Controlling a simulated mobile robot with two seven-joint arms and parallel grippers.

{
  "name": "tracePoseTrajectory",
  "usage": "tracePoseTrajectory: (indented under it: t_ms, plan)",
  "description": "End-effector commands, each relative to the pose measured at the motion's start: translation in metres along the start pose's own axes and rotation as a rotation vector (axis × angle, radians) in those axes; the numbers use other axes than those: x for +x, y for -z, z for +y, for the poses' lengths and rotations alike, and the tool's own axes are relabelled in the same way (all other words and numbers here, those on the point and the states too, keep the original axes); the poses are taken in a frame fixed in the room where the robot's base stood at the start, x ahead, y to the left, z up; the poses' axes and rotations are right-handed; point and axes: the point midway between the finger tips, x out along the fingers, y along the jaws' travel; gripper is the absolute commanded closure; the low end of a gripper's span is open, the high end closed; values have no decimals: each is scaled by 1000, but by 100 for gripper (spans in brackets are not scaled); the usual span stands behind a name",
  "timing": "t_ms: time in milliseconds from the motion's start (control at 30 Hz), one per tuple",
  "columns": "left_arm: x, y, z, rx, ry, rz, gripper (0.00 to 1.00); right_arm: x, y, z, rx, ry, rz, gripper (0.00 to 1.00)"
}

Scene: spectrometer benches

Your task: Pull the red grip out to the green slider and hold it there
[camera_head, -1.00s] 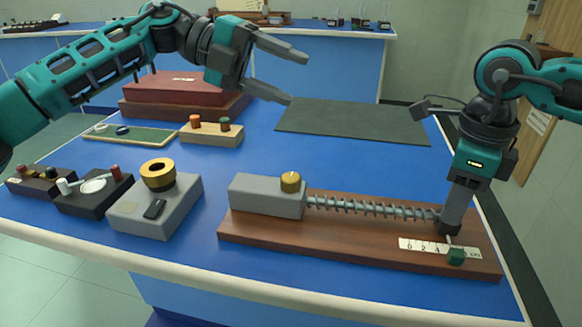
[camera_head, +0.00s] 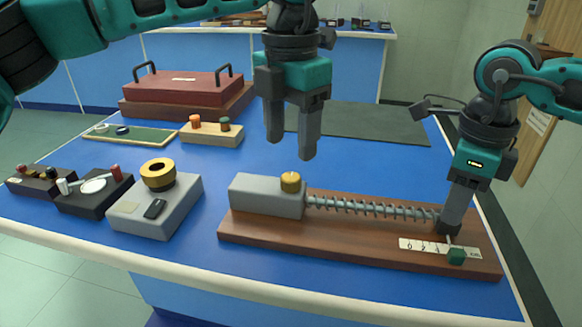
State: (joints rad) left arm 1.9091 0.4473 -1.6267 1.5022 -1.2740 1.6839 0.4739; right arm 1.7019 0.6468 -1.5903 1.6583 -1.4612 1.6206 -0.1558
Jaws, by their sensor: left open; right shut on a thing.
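A spring (camera_head: 370,207) runs along a brown wooden base (camera_head: 330,247) from a grey block (camera_head: 262,197) with a brass knob (camera_head: 290,182) on top. My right gripper (camera_head: 449,228) is shut at the spring's right end. The red grip is not visible; the jaws hide what they hold. The green slider (camera_head: 456,256) sits on the white scale (camera_head: 425,247), just in front of and slightly right of the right fingertips. My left gripper (camera_head: 291,150) is open and empty, pointing down above and behind the brass knob, apart from it.
A grey box with a gold ring (camera_head: 158,174) and small black devices (camera_head: 95,190) stand at the left. Behind are a wooden block with knobs (camera_head: 212,136), a green tray (camera_head: 130,136) and a red-brown case (camera_head: 180,88). A dark mat (camera_head: 370,128) lies at the back.

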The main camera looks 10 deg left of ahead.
Motion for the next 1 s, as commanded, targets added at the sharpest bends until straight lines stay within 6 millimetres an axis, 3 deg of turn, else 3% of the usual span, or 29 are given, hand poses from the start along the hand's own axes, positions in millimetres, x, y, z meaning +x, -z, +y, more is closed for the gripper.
tracePoseTrajectory:
  t_ms: [100, 300, 733, 1000]
  plan:
    - [25, 0, 0, 0, 1, 3, 41, -1, 1, -1, 2, 2, 0, 100]
    - [53, 0, 0, 0, 2, 0, 41, -1, 1, -1, 2, 2, 0, 100]
    - [63, 0, 0, -2, 2, -1, 41, -1, 1, -1, 2, 2, 0, 100]
    - [63, 0, 0, -1, 2, -1, 66, -1, 1, -1, 2, 2, 0, 100]
